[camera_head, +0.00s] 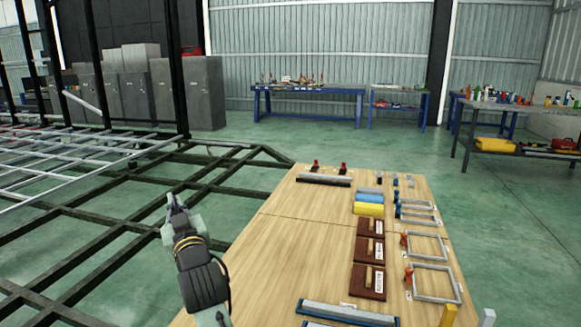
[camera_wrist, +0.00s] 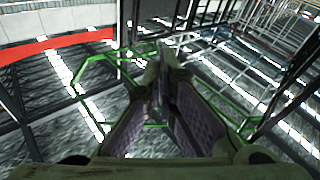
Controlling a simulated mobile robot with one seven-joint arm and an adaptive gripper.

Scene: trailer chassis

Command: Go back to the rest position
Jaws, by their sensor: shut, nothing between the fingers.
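My gripper (camera_head: 176,203) is at the left of the wooden table in the head view, above the dark chassis frame. It points away from me and slightly up. In the wrist view my gripper (camera_wrist: 163,75) shows its two fingers close together at the tips, with nothing between them.
The wooden table (camera_head: 275,235) holds brown blocks with handles (camera_head: 368,252), grey frames (camera_head: 433,281), and blue and yellow pieces (camera_head: 369,209). Its left part is bare. The chassis frame (camera_head: 130,180) fills the left. Workbenches (camera_head: 308,90) and grey cabinets (camera_head: 137,90) stand behind, across open green floor.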

